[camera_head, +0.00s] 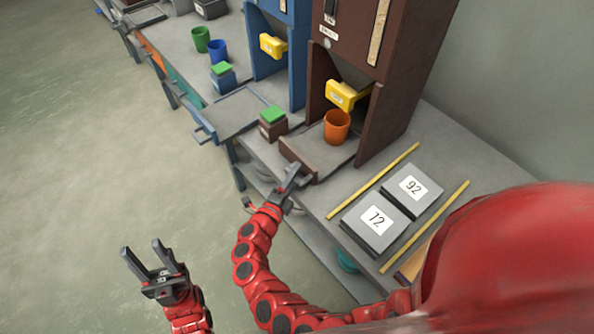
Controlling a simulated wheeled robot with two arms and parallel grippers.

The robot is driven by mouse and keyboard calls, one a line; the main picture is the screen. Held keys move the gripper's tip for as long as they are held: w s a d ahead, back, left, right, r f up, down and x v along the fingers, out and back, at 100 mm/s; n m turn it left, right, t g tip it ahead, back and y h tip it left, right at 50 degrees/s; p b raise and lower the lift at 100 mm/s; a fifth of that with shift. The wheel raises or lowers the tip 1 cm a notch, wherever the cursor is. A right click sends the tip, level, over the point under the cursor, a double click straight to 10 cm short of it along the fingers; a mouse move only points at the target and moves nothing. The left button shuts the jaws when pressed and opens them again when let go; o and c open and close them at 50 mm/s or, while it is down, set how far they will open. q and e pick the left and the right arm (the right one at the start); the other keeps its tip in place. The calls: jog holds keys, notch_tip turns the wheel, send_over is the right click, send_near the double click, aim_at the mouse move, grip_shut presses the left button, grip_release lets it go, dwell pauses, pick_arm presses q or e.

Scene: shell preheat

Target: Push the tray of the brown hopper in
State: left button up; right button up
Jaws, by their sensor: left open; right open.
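The brown hopper (400,50) stands at the back of the bench with a yellow spout part (347,93). Its tray (328,150) lies at its foot, with the brown front panel sticking out toward the bench's front edge. An orange cup (337,128) stands upright on the tray below the spout. My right gripper (295,176) is at the tray's front panel, fingers pointing toward it; whether they touch I cannot tell. It is open with nothing seen between the fingers. My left gripper (145,254) is open and empty over the floor, away from the bench.
A brown box with a green top (272,122) stands left of the tray. The blue hopper (275,40) has its tray (235,112) out further left. Green (201,38) and blue (217,50) cups stand behind.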

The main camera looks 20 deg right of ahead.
jog(key=shift+s+a, duration=0.1)
jog(key=shift+c, duration=0.7)
grip_shut()
dwell(0.6)
